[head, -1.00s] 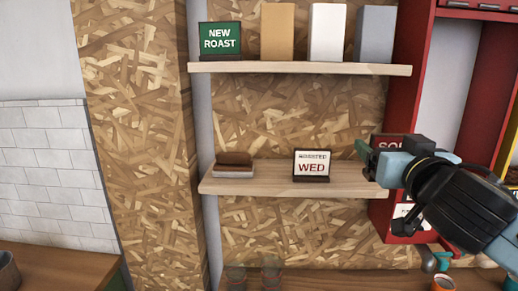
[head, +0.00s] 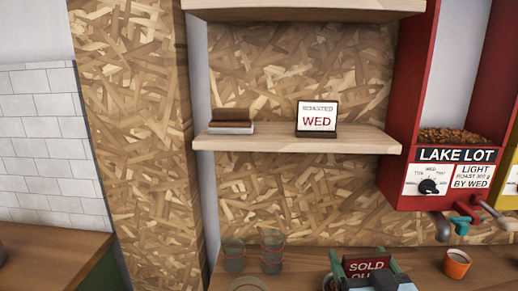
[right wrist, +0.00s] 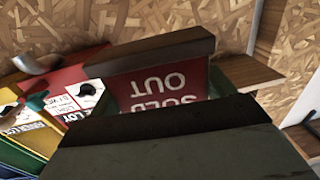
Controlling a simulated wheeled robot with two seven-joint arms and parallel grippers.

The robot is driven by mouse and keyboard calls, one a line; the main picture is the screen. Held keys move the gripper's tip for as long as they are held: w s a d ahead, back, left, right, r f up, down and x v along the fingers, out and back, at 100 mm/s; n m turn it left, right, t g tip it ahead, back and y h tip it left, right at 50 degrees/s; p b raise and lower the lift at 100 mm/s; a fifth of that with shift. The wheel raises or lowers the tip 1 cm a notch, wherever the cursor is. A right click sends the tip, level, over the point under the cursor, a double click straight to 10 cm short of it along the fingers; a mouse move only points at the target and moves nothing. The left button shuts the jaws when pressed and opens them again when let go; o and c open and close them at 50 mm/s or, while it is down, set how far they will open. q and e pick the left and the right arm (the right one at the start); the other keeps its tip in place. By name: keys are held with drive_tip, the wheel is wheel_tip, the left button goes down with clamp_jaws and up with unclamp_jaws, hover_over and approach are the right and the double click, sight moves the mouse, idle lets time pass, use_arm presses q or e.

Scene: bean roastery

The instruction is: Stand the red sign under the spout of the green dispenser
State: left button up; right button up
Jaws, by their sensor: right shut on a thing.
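The red sign (head: 366,265) reads SOLD OUT and is at the bottom of the head view, above the wooden counter. My right gripper (head: 362,274) is shut on it. In the right wrist view the sign (right wrist: 160,88) appears upside down, its dark base bar at the top of the picture. My left gripper is not in view. The green dispenser cannot be made out in the head view; in the right wrist view only cut-off coloured dispenser parts show at the lower left.
A red dispenser (head: 411,100) labelled LAKE LOT hangs at the right, with several spouts below. An orange cup (head: 456,264) stands on the counter under them. Clear glasses (head: 271,252) stand left of my gripper. A shelf (head: 300,140) holds a ROASTED WED sign (head: 317,118).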

drive_tip(key=s+f+b, duration=0.1)
drive_tip(key=s+f, duration=0.2)
drive_tip(key=f, duration=0.5)
drive_tip(key=shift+s+d+h+b, duration=0.25)
drive_tip(key=shift+d+h+b, duration=0.05)
drive_tip(key=shift+d+b, duration=0.1)
drive_tip(key=shift+r, duration=0.1)
